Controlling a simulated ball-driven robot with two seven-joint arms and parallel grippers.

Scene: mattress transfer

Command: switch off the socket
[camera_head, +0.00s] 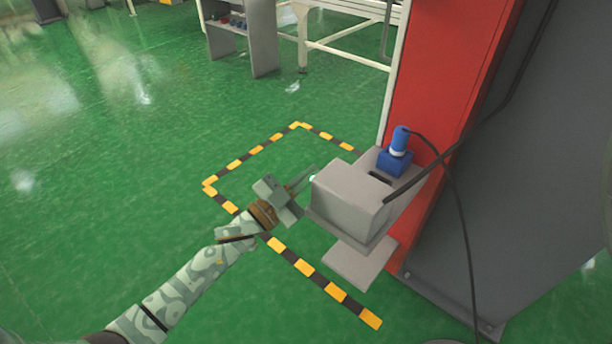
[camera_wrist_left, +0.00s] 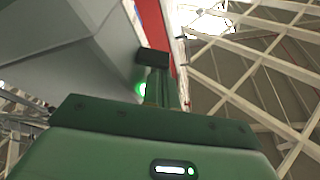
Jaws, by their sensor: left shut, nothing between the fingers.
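The socket is a grey box (camera_head: 350,199) fixed to the side of a red and dark grey machine. A blue plug (camera_head: 397,153) with a black cable stands upright in its top, towards the machine. My left gripper (camera_head: 312,172) is shut and empty, with its fingertips close beside the left face of the box. I cannot tell whether the fingertips (camera_wrist_left: 153,58) touch the box. The switch itself is not clear. My right gripper is not in view.
The red panel (camera_head: 443,70) and dark grey machine side (camera_head: 520,170) close off the right. Black cables hang across it. Yellow and black floor tape (camera_head: 335,291) runs below the box. A cream frame (camera_head: 345,52) stands at the back; green floor on the left is clear.

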